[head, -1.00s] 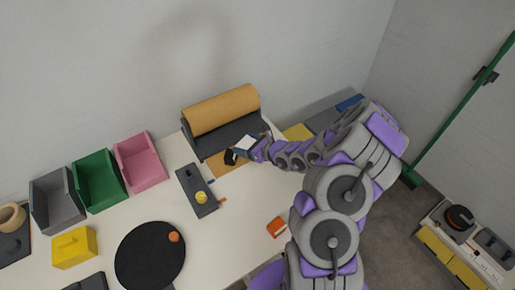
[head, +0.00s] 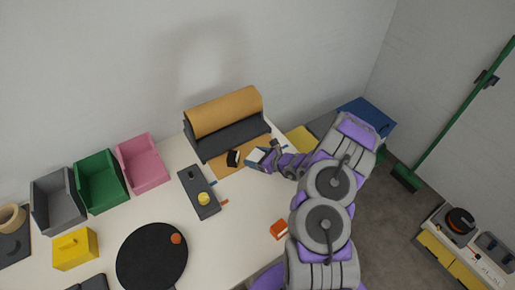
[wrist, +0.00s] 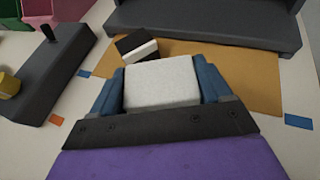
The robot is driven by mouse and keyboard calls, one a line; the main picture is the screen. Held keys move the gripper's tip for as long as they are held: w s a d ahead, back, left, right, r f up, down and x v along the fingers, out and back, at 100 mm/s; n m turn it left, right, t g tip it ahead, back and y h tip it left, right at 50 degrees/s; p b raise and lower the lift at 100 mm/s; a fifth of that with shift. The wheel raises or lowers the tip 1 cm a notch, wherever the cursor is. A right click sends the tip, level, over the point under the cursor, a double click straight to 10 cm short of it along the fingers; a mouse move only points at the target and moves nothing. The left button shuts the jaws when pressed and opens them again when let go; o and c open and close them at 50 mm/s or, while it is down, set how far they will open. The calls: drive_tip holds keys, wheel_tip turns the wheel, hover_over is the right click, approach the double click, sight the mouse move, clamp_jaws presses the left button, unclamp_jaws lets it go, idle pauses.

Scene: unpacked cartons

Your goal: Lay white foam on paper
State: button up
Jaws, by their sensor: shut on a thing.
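The white foam (wrist: 162,83) is a pale block between the two blue fingers of my gripper (wrist: 163,80) in the wrist view. My gripper is shut on it. In the head view my gripper (head: 260,155) is over the front right part of the brown paper (head: 228,166). The paper (wrist: 235,75) lies flat in front of the dark roll holder, and the foam covers part of it in the wrist view. I cannot tell whether the foam touches the paper. A black block with a white band (wrist: 137,46) is on the paper's left part, just beyond the left finger.
The dark holder (head: 236,139) with a brown paper roll (head: 224,110) stands behind the paper. A dark grey base with a yellow knob (head: 203,198) is to the left. Pink (head: 142,163), green and grey bins line the back left. An orange block (head: 279,229) lies in front.

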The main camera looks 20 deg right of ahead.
drive_tip(key=w+d, duration=0.1)
drive_tip(key=w, duration=0.1)
drive_tip(key=w+d, duration=0.1)
drive_tip(key=w, duration=0.1)
drive_tip(key=w+d, duration=0.1)
drive_tip(key=w, duration=0.2)
drive_tip(key=shift+d+f+b, duration=0.25)
drive_tip(key=shift+f+b, duration=0.15)
drive_tip(key=shift+w+d, duration=0.3)
drive_tip(key=shift+d, duration=0.05)
drive_tip(key=shift+w, duration=0.2)
drive_tip(key=f, duration=0.1)
drive_tip(key=f+b, duration=0.1)
drive_tip(key=f, duration=0.1)
drive_tip(key=shift+a+f, duration=0.2)
drive_tip(key=shift+a, duration=0.2)
drive_tip(key=shift+d, duration=0.1)
drive_tip(key=shift+d+f, duration=0.1)
drive_tip(key=shift+d, duration=0.05)
drive_tip(key=o, duration=1)
drive_tip(key=shift+o, duration=0.2)
